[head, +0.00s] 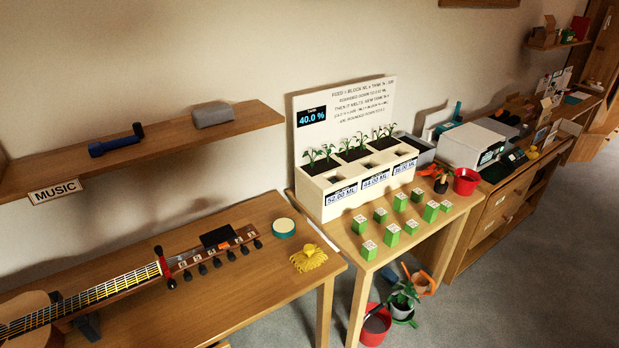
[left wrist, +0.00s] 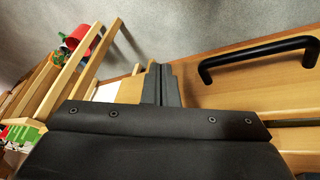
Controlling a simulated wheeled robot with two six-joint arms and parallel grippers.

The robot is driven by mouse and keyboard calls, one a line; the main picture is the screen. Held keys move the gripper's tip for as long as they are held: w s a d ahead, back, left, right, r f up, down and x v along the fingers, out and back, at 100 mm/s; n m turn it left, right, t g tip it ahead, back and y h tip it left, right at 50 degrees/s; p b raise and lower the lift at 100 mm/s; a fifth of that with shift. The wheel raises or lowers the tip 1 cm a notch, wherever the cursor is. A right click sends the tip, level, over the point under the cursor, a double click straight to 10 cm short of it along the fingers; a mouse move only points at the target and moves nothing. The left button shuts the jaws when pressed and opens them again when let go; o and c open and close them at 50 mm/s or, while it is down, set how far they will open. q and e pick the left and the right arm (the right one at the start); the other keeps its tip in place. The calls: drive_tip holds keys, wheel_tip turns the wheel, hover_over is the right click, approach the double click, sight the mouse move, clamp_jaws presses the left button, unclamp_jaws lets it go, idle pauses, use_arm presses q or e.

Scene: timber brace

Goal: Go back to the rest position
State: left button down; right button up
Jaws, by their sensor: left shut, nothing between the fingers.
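My left gripper (left wrist: 161,84) shows in the left wrist view, with its two dark fingers together and nothing between them. It is over or near wooden furniture, and a black bar handle (left wrist: 258,58) on a wooden front is to its right in that view. Neither of my grippers shows in the head view. My right gripper is in no view.
The head view shows a guitar (head: 95,293) on a wooden table, a white planter box (head: 355,180) with several green blocks before it, and a shelf (head: 240,113) above. A red pot (head: 466,181) is near a cabinet (head: 500,215). Grey floor (head: 545,270) is open at lower right.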

use_arm(q)
drive_tip(key=s+f+g+y, duration=0.1)
drive_tip(key=s+f, duration=0.5)
drive_tip(key=s, duration=0.4)
drive_tip(key=s+d+f+g+y+b, duration=0.1)
drive_tip(key=s+f, duration=0.6)
drive_tip(key=s, duration=0.3)
drive_tip(key=s+d+f+g+b, duration=0.1)
drive_tip(key=s+f, duration=0.6)
drive_tip(key=s, duration=0.3)
drive_tip(key=shift+s+d+f+n+y, duration=0.25)
drive_tip(key=shift+n+y, duration=0.05)
drive_tip(key=shift+y, duration=0.1)
drive_tip(key=shift+w, duration=0.1)
